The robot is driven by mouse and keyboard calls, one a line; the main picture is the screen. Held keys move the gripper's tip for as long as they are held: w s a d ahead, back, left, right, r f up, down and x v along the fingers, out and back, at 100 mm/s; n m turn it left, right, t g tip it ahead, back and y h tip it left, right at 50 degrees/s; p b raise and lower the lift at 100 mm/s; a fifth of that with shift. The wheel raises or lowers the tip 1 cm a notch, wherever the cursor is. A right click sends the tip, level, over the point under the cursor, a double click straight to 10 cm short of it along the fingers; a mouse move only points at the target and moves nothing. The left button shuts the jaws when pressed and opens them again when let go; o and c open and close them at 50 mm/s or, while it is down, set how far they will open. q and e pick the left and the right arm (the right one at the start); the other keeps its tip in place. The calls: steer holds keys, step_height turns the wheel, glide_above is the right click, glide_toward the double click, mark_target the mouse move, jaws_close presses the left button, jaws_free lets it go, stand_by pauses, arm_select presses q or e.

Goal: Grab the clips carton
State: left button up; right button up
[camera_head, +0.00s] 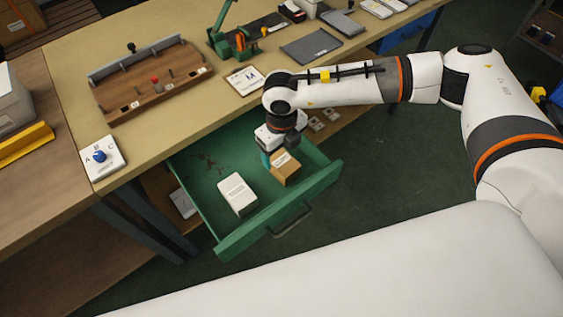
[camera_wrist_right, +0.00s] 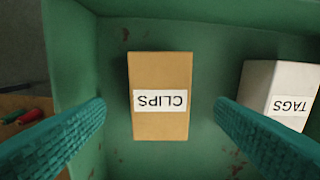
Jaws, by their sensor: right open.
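The clips carton is a brown box with a white label reading CLIPS; it sits in the open green drawer in the head view (camera_head: 286,170). In the right wrist view the carton (camera_wrist_right: 160,80) stands in the middle, between the fingers and apart from both. My right gripper (camera_head: 272,158) reaches down into the drawer at the carton, partly hidden by its own wrist. Its teal ribbed fingers (camera_wrist_right: 160,130) are spread wide and hold nothing. My left gripper is not in view.
A white tags carton (camera_wrist_right: 280,92) stands beside the clips carton; it also shows in the head view (camera_head: 237,194). The green drawer (camera_head: 325,180) has raised walls close around both cartons. The tan workbench (camera_head: 180,135) overhangs the drawer's back.

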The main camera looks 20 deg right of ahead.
mark_target(282, 160)
steer(key=shift+f+p, duration=0.35)
steer(key=shift+f, duration=2.35)
steer(key=c, duration=1.2)
